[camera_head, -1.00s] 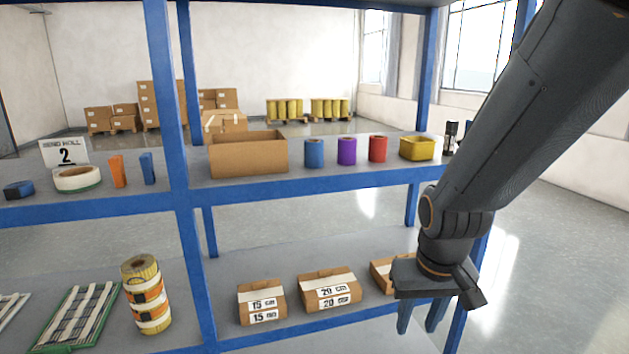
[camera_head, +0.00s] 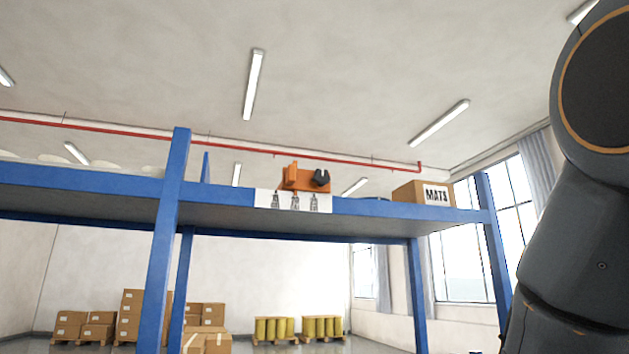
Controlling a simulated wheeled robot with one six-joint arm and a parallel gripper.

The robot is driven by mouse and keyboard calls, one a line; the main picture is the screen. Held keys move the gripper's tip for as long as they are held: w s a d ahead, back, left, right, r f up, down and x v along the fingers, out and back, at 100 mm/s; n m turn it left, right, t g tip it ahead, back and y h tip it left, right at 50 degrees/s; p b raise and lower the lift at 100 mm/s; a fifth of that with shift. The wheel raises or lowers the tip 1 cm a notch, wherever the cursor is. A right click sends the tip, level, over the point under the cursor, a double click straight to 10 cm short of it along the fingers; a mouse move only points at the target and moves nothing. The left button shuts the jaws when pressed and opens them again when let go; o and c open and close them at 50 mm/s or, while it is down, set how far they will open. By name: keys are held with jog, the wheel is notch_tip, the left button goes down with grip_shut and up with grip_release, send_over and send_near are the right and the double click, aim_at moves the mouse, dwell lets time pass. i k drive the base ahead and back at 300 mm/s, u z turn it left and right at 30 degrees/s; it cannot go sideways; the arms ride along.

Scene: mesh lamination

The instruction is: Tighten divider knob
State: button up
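An orange bracket (camera_head: 297,178), which may be the divider, stands on the top shelf (camera_head: 230,193) near its front edge. A dark knob-like part (camera_head: 321,177) sits at the bracket's right side. Whether it is loose or tight cannot be told. A white label sheet (camera_head: 293,201) with several small drawings hangs on the shelf edge just below. My arm fills the right side of the picture, and my gripper is outside the view.
A cardboard box marked MATS (camera_head: 422,193) stands at the right end of the top shelf. A blue upright (camera_head: 163,250) crosses at the left. Stacked cartons (camera_head: 132,308) and yellow drums (camera_head: 322,326) stand on the floor far behind.

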aim_at(321, 177)
jog(key=k, duration=1.3)
jog(key=u, duration=0.55)
jog(key=i, duration=0.5)
jog(key=u, duration=0.65)
jog(key=i, duration=0.75)
jog(key=z, duration=0.2)
